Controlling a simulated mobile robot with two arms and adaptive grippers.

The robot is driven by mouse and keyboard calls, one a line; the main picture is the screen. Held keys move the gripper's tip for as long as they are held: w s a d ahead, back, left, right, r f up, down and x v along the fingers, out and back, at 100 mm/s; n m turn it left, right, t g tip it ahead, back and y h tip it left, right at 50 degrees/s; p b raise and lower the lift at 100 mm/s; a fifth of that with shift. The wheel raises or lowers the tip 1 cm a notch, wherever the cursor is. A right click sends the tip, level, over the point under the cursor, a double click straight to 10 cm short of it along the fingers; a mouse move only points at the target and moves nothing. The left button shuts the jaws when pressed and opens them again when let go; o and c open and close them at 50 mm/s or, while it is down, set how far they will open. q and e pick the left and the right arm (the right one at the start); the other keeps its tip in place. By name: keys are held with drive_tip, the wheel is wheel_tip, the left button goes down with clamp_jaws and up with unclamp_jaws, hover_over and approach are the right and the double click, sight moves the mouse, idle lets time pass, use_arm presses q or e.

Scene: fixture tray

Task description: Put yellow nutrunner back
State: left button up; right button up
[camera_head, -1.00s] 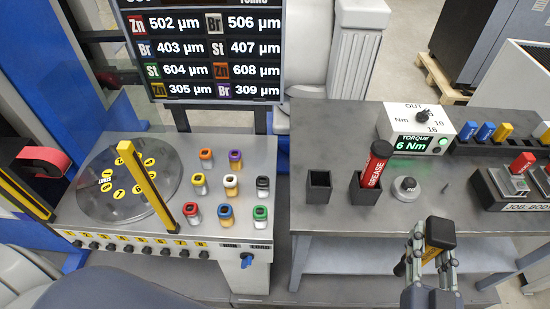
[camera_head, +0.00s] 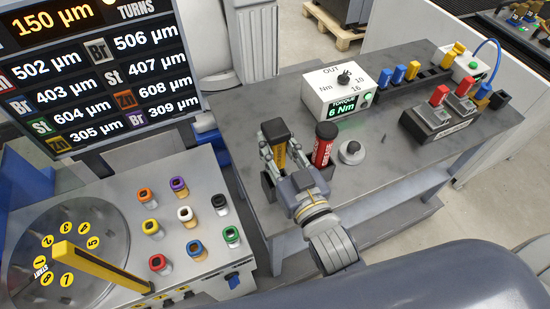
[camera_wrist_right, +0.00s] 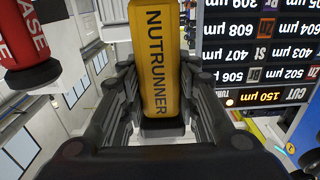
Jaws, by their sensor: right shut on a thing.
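My right gripper (camera_head: 278,148) is shut on the yellow nutrunner (camera_head: 280,156), whose dark end shows at the top. In the right wrist view the nutrunner (camera_wrist_right: 155,65), with its name printed on it, stands between the two fingers (camera_wrist_right: 157,100). A dark square holder (camera_head: 267,187) is at and below the gripper, left of the red grease tube. The gripper hides most of it, so I cannot tell whether the nutrunner's lower end is inside it. My left gripper is not in view.
The red grease tube (camera_head: 322,148) stands close to the gripper's right; it also shows in the wrist view (camera_wrist_right: 25,40). A round grey-topped part (camera_head: 352,151) and the torque box (camera_head: 341,92) are beyond. The left table holds several coloured pieces and a dial.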

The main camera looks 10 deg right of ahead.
sight(280, 165)
drive_tip(key=shift+f, duration=0.25)
drive_tip(key=f, duration=0.4)
drive_tip(key=shift+w+d, duration=0.1)
drive_tip(key=shift+w, duration=0.15)
drive_tip(key=shift+f, duration=0.1)
drive_tip(key=o, duration=0.8)
drive_tip(key=shift+f, duration=0.15)
drive_tip(key=o, duration=0.4)
drive_tip(key=shift+c, duration=0.2)
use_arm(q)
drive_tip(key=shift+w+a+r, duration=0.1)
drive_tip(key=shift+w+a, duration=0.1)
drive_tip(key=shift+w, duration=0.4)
use_arm(e)
drive_tip(key=shift+s, duration=0.1)
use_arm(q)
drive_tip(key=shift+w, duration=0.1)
